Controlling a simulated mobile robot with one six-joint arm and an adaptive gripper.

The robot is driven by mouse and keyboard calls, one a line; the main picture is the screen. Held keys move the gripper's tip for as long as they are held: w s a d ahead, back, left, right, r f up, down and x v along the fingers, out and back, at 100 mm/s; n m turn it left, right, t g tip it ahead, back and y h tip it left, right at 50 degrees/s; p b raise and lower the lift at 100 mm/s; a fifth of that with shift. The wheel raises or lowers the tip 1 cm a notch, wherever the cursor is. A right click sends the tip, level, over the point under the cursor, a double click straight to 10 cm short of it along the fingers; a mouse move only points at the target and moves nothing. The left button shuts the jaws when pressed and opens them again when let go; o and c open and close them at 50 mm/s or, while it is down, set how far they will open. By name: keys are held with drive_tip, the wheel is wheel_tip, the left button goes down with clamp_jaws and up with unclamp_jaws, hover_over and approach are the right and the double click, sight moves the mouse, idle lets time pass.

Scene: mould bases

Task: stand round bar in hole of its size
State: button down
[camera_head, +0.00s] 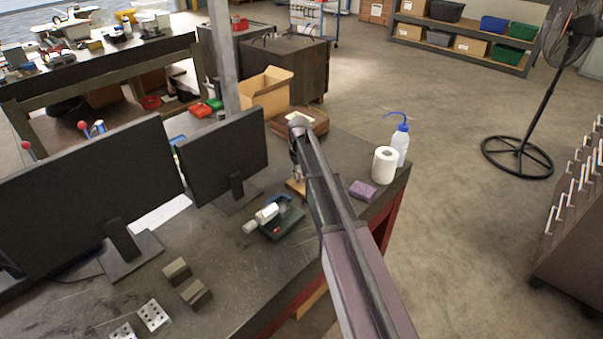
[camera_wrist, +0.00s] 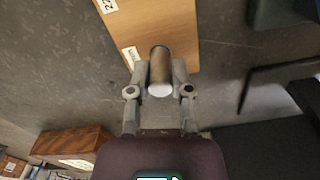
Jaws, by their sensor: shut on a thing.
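In the wrist view my gripper (camera_wrist: 160,78) is shut on a round bar (camera_wrist: 159,62), a short brownish metal cylinder with a pale end face toward the camera. The bar sits between the two grey fingers and overlaps the edge of a light wooden board (camera_wrist: 160,22). The board carries white labels with dark marks. No hole shows on its visible part, and whether the bar touches it I cannot tell. In the head view my arm covers much of the board (camera_head: 294,187), and the bar cannot be made out there.
On the bench, a green device with a white cylinder (camera_head: 266,214) lies left of my arm. Monitors (camera_head: 223,155) stand further left. Steel blocks (camera_head: 153,315) lie at the front left. A purple sponge (camera_head: 363,190), paper roll (camera_head: 385,165) and wash bottle (camera_head: 401,147) stand right.

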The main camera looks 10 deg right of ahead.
drive_tip(key=shift+f+b, duration=0.3)
drive_tip(key=shift+f, duration=0.05)
idle(0.3)
drive_tip(key=shift+c, duration=2.2)
unclamp_jaws()
drive_tip(key=s+m, duration=0.1)
drive_tip(key=s, duration=0.8)
drive_tip(key=s+m, duration=0.2)
drive_tip(key=s, duration=0.8)
drive_tip(key=s+m, duration=0.2)
drive_tip(key=s, duration=0.8)
drive_tip(key=shift+d, duration=0.3)
